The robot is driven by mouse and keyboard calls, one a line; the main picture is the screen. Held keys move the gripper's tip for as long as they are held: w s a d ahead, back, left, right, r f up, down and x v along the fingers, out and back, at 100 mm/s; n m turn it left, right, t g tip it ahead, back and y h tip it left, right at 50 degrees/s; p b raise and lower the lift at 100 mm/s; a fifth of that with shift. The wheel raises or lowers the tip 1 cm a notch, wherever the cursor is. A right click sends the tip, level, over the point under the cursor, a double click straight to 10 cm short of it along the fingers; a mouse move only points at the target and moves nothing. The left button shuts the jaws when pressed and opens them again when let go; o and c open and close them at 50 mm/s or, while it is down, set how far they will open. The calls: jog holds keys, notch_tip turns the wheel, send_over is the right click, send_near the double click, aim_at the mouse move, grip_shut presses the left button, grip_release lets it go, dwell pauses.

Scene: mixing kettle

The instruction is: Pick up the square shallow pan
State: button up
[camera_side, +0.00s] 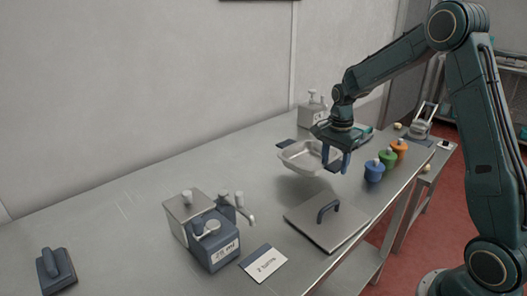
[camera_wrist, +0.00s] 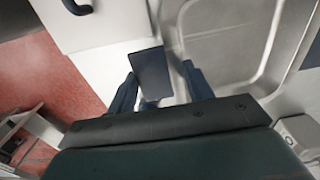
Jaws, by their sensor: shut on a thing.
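The square shallow pan (camera_side: 304,157) is a light metal tray with dark flat handles on opposite sides. In the side view it hangs above the table, roughly level, with a shadow below it. My gripper (camera_side: 337,163) points down at the pan's near right side and is shut on the dark handle there. In the wrist view the pan (camera_wrist: 222,45) fills the upper right, and its dark handle (camera_wrist: 150,72) lies between the fingers of my gripper (camera_wrist: 160,88). Part of the pan's far edge is hidden behind my gripper in the side view.
A flat lid (camera_side: 318,228) with a dark handle lies on the metal table (camera_side: 130,215). Blue (camera_side: 374,171), green (camera_side: 387,158) and orange (camera_side: 399,148) pots stand right. A blue-grey dispenser (camera_side: 212,240), a label card (camera_side: 264,263) and a dark handled block (camera_side: 56,270) are at front left.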

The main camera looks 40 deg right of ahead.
notch_tip(320, 180, up, 15)
jog(key=shift+r, duration=0.15)
jog(key=shift+a, duration=0.1)
dwell(0.7)
jog(key=shift+t, duration=0.3)
jog(key=a, duration=0.5)
jog(key=w+a, duration=0.1)
jog(key=a, duration=1.1)
jog(key=shift+w+a+r, duration=0.1)
jog(key=shift+w+r, duration=0.1)
jog(key=shift+f, duration=0.1)
notch_tip(320, 180, down, 16)
jog(key=shift+r, duration=0.2)
jog(key=shift+f, duration=0.1)
jog(key=shift+f, duration=2)
